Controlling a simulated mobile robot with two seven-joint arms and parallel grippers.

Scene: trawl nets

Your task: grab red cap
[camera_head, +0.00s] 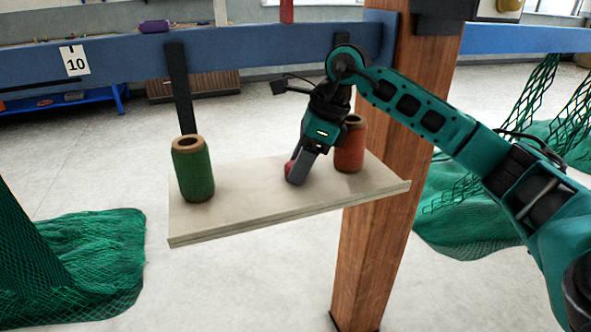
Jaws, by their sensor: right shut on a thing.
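The red cap (289,168) shows only as a small red patch at the fingertips of my right gripper (296,172). The gripper's grey fingers hide most of it. My right gripper points down at the middle of a pale shelf board (240,222) and is shut on the red cap. I cannot tell whether the cap still touches the board. My left gripper is not in view.
A red spool (350,146) stands upright just right of my right gripper, partly behind it. A green spool (193,172) stands at the board's left. A wooden post (372,250) rises behind the board. Green nets (95,262) hang on both sides.

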